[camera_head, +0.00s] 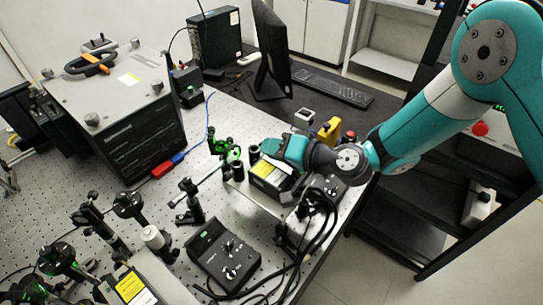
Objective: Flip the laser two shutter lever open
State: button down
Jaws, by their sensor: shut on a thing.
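A laser box (267,184) with a yellow label stands on a raised plate at the bench's right edge. A second yellow-labelled laser box (138,284) is at the bottom left. I cannot read which one is laser two. My teal arm reaches in from the right, and its wrist hangs over the back end of the first box.
A control box with knobs (225,259) and looping black cables (318,238) lie in front of the laser. Optic mounts (188,201) stand to the left. A large instrument (125,120), a monitor (271,50) and a keyboard (333,88) are behind. A yellow-and-grey item (329,129) sits beyond my wrist.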

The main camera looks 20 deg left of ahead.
jog(key=shift+w+f+m, duration=0.15)
jog(key=shift+f+m, duration=0.1)
jog(key=shift+m, duration=0.25)
jog(key=c, duration=1.2)
grip_release()
jog(key=shift+o, duration=0.2)
jog(key=shift+d, duration=0.1)
jog(key=b+v, duration=0.6)
jog(key=v, duration=1.1)
jog(key=shift+w+d+b, duration=0.2)
jog(key=shift+b, duration=0.1)
